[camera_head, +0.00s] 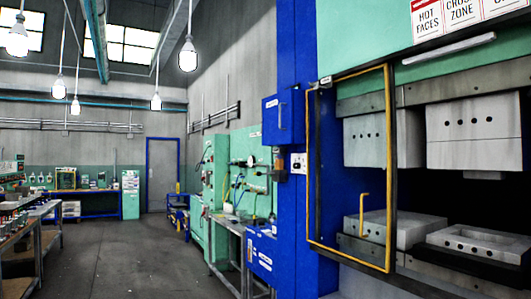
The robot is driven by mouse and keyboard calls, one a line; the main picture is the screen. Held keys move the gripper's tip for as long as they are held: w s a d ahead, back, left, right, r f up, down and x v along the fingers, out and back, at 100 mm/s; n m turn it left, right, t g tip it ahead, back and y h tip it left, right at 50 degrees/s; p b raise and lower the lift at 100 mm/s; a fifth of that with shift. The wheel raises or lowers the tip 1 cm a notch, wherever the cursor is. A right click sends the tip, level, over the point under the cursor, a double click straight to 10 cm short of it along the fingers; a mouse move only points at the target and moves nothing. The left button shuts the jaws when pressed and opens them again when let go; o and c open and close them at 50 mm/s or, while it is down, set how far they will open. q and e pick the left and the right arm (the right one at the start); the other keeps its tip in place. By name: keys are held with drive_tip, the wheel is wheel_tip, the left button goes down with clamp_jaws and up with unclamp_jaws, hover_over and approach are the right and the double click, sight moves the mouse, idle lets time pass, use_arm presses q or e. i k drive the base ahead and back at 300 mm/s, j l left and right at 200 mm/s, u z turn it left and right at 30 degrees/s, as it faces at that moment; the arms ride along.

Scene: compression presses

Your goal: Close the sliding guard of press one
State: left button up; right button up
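A large press (430,50) with a green top and blue side stands at the right. No label in view says whether it is press one. Its sliding guard (308,170), a tall yellow-edged frame, stands at the left of the press opening. A yellow handle (362,205) shows inside the frame, low on its right half. To the right of the guard the opening is uncovered, with upper mould blocks (474,133) and a lower mould block (478,240) apart from each other. Neither of my grippers is in view.
A blue box (283,117) is mounted on the press's left side. Green machines (213,190) and a bench (228,222) line the wall beyond. Benches (35,235) stand at the far left. The grey floor (130,250) between is clear, leading to a blue-framed door (162,175).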

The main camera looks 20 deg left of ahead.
sight(386, 65)
drive_tip(key=u, duration=0.3)
drive_tip(key=j+z, duration=0.1)
drive_tip(key=z, duration=0.4)
drive_tip(key=i+j+z, duration=0.2)
drive_tip(key=j, duration=0.2)
drive_tip(key=i+j+z, duration=0.25)
drive_tip(key=j, duration=0.15)
drive_tip(key=j+z, duration=0.2)
drive_tip(key=j, duration=0.25)
drive_tip(key=j+z, duration=0.2)
drive_tip(key=j, duration=0.25)
drive_tip(key=i, duration=0.05)
